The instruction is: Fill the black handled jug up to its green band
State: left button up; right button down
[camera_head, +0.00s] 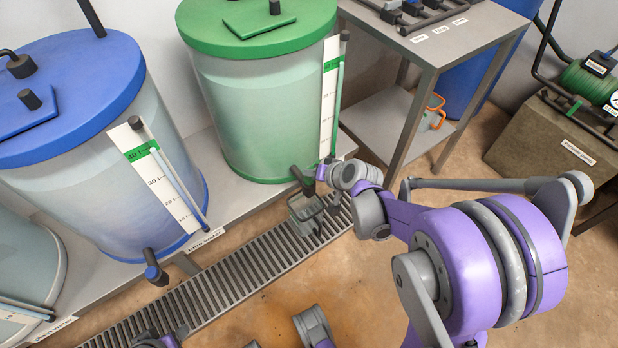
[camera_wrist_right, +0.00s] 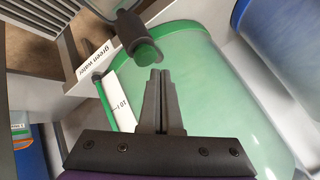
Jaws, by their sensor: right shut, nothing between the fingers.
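A grey see-through jug (camera_head: 305,215) stands on the drain grating below the green tank's dark tap (camera_head: 302,181). Its green band and water level are too small to make out. My right gripper (camera_head: 324,170) is shut and empty, close beside that tap. In the right wrist view its fingers (camera_wrist_right: 158,75) are together in front of the green tank (camera_wrist_right: 200,75), next to the green-ended tap (camera_wrist_right: 137,40). I cannot tell whether they touch the tap. A dark part of my left gripper (camera_head: 160,338) shows at the bottom edge; its fingers are unclear.
The blue tank (camera_head: 75,120) stands left of the green tank (camera_head: 265,100); its tap (camera_head: 155,270) juts over the grating (camera_head: 220,290). A grey table (camera_head: 450,45) stands right of the tanks, with an orange-handled jug (camera_head: 433,115) on its lower shelf.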

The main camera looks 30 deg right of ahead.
jog(key=shift+f, duration=0.15)
dwell(0.7)
jog(key=shift+f, duration=0.3)
jog(key=shift+f+b, duration=0.55)
jog(key=shift+b, duration=0.05)
dwell(6.2)
